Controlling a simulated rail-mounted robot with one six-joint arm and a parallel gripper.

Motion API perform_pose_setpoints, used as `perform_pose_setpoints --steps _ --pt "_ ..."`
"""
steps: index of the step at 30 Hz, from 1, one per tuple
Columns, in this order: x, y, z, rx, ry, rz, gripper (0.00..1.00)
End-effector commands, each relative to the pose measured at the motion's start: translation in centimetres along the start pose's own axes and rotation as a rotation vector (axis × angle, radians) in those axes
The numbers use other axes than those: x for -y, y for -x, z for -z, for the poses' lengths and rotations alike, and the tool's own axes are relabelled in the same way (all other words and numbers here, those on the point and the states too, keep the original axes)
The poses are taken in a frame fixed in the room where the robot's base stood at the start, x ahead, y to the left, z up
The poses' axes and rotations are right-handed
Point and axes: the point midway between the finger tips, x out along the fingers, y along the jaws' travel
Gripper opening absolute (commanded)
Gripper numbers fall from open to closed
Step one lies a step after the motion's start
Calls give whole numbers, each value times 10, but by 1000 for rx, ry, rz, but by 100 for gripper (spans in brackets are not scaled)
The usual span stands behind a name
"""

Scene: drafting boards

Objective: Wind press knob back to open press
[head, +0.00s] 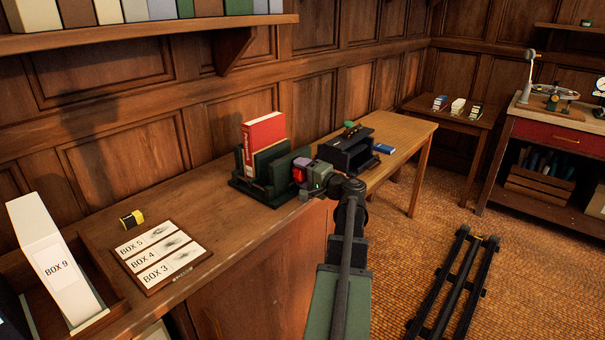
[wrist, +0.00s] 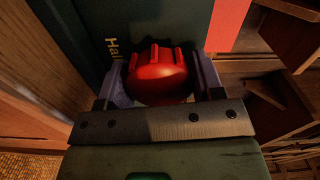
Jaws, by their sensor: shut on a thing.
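The press (head: 270,192) is a dark green frame on the long wooden counter, with a red book (head: 264,142) standing upright in it. The ribbed red press knob (wrist: 157,78) is between my two fingers in the wrist view, and it also shows as a red spot at the press's right side in the head view (head: 299,174). My gripper (head: 303,173) is shut on the knob. Behind the knob in the wrist view is a dark green surface (wrist: 85,30) with partly hidden gold lettering. The press screw is hidden.
A dark box-like stand (head: 348,152) with a green-topped item is just beyond my gripper on a lighter table. A label board (head: 163,257), a yellow-and-black roll (head: 132,218) and a white BOX 9 case (head: 55,265) are at the left. Floor rails (head: 455,285) lie at the right.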

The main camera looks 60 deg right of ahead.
Motion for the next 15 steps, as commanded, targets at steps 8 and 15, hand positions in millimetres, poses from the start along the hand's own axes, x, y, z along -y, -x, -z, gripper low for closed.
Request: perform_pose_setpoints --steps 8,15 --pt "0 0 0 0 704 0 38" --pt "0 0 0 0 1336 0 38"
